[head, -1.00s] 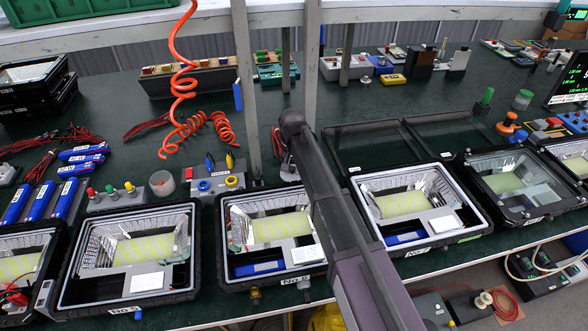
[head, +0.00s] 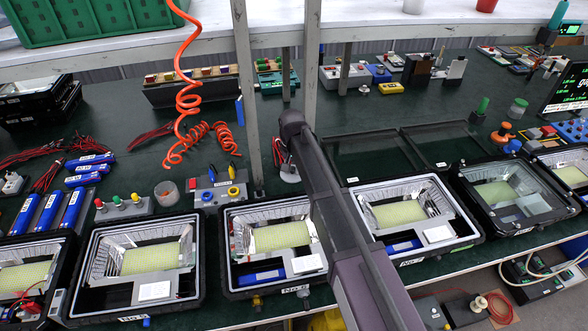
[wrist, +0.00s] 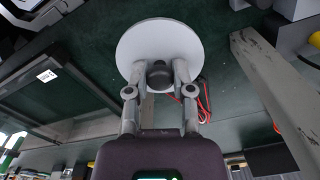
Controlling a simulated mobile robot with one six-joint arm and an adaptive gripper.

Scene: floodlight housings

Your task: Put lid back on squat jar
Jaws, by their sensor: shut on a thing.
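In the wrist view my gripper (wrist: 157,78) is shut on a dark knob at the middle of a pale grey round disc, which looks like the lid (wrist: 150,40). The disc hides whatever is directly beyond it, so I cannot tell whether it touches anything. In the head view my arm hides most of the gripper, and only a small pale part of the lid (head: 290,174) shows left of the arm. A small translucent jar (head: 167,189) stands left of the grey control box; I cannot tell whether it is the squat jar.
Open floodlight housings (head: 135,262) line the bench's front edge. A grey post (head: 247,100) rises left of my gripper, and red wires (head: 280,150) lie close by. An orange coiled hose (head: 188,100) hangs further left.

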